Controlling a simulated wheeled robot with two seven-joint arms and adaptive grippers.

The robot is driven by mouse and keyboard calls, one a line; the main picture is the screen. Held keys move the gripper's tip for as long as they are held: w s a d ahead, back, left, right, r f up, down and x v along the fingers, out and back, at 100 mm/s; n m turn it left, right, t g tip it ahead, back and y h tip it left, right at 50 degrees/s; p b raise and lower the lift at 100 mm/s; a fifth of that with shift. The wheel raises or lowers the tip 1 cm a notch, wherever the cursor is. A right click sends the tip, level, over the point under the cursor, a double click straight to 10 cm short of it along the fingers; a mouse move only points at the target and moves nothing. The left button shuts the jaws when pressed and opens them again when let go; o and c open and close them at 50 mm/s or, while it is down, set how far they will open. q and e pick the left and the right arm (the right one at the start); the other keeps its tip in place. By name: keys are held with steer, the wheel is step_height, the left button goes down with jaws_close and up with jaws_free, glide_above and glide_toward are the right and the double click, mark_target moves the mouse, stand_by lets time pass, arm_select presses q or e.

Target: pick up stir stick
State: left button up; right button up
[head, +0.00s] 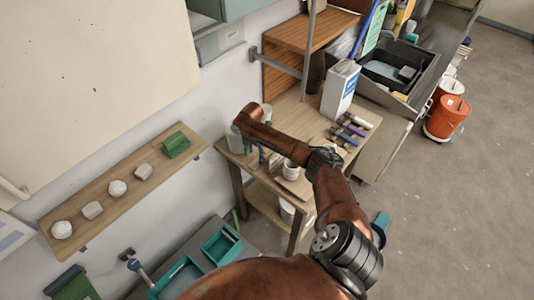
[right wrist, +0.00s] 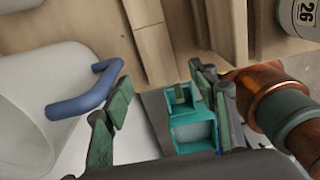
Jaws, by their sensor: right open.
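I cannot pick out the stir stick with certainty in either view. My right gripper (head: 264,157) is over the left end of the wooden worktable, partly hidden by my arm. In the right wrist view its two green-grey fingers (right wrist: 160,82) are apart, with nothing between them. A blue bent handle (right wrist: 88,95) on a large white cylinder (right wrist: 38,85) lies just left of the left finger; I cannot tell if they touch. My left gripper is not in view.
White cups (head: 290,170) stand on the worktable (head: 235,155) beside my arm. Teal trays (head: 222,244) lie below.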

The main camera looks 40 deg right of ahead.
mark_target(255, 163)
steer(key=shift+f, duration=2.25)
steer(key=shift+c, duration=0.2)
jaws_close()
